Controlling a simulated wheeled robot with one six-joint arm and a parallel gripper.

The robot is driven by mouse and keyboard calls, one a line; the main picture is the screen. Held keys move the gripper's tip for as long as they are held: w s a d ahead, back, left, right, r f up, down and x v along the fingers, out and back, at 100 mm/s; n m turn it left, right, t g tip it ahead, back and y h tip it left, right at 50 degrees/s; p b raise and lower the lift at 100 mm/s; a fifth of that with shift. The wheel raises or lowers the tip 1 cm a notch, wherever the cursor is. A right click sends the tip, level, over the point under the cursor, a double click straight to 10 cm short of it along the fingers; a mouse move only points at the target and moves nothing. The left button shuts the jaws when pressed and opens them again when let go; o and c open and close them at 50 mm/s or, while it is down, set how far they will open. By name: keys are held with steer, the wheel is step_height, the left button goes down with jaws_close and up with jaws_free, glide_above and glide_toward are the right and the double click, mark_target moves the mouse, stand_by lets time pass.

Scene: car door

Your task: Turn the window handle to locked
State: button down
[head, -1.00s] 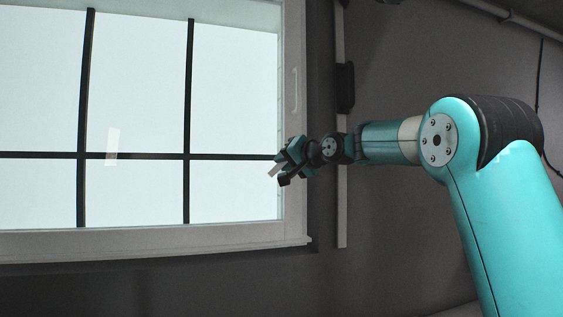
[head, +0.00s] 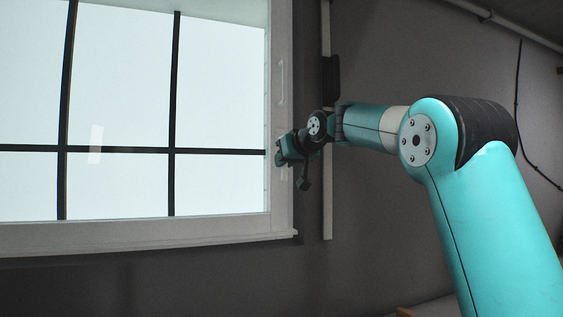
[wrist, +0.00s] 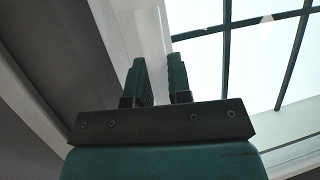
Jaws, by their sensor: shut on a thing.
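The window handle (head: 285,173) is a small pale piece on the right side of the white window frame, low down. Its lower end shows just below my gripper (head: 281,152) in the head view and points about straight down. The rest of it is hidden behind the fingers. My gripper is shut on it, against the frame. In the wrist view my gripper (wrist: 158,76) shows its two teal fingers with a narrow gap between them, in front of the white frame; the handle is hard to make out there against the white.
A thin white pull-like bar (head: 282,82) sits higher on the same frame (head: 283,215). A pale vertical strip (head: 327,205) and a dark box (head: 331,80) are on the grey wall to the right. The window pane (head: 120,90) is bright with dark bars.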

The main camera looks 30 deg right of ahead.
steer(key=shift+d, duration=0.2)
stand_by(0.4)
steer(key=c, duration=1.1)
jaws_free()
steer(key=shift+o, duration=0.2)
steer(key=shift+s, duration=0.1)
steer(key=b+v, duration=0.4)
steer(key=v, duration=1.3)
steer(key=shift+a, duration=0.2)
steer(key=shift+r, duration=0.1)
